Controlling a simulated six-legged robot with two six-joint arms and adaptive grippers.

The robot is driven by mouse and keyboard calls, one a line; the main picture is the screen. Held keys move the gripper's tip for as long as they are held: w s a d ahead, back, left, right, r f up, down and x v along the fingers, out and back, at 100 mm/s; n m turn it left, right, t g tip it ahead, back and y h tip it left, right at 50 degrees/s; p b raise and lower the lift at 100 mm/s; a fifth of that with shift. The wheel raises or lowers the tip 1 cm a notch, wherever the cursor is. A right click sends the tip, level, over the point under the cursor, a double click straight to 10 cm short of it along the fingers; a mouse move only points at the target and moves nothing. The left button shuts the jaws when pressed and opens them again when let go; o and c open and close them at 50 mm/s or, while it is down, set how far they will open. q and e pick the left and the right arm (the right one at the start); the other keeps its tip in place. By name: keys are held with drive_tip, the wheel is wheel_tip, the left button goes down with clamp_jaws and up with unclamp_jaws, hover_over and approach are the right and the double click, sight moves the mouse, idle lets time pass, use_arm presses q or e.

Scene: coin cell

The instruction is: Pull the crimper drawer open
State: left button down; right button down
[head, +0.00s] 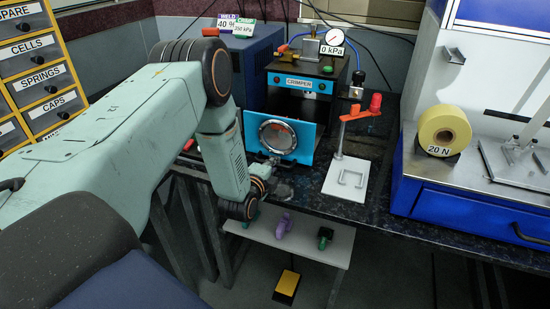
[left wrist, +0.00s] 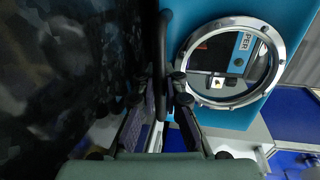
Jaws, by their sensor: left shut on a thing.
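The crimper (head: 306,94) is a black box with a blue label on its front, standing on the dark bench. A blue panel with a round metal-rimmed window (head: 301,155) stands in front of its lower left part. It also shows large in the left wrist view (left wrist: 240,114), with the crimper's label seen through the window. A dark upright bar handle (left wrist: 164,35) runs along the panel's edge there. My left gripper (head: 270,162) is at the panel's lower edge, its two fingers (left wrist: 162,88) shut on this handle. My right gripper is not in view.
A low shelf (head: 300,241) with small coloured objects is below the bench front.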

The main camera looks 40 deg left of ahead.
use_arm(q)
drive_tip(key=shift+a+r, duration=0.1)
drive_tip(key=shift+r, duration=0.1)
idle(0.3)
drive_tip(key=c, duration=1.7)
unclamp_jaws()
drive_tip(key=shift+f, duration=0.1)
drive_tip(key=v, duration=1.2)
drive_tip(key=shift+f, duration=0.1)
drive_tip(key=shift+s, duration=0.15)
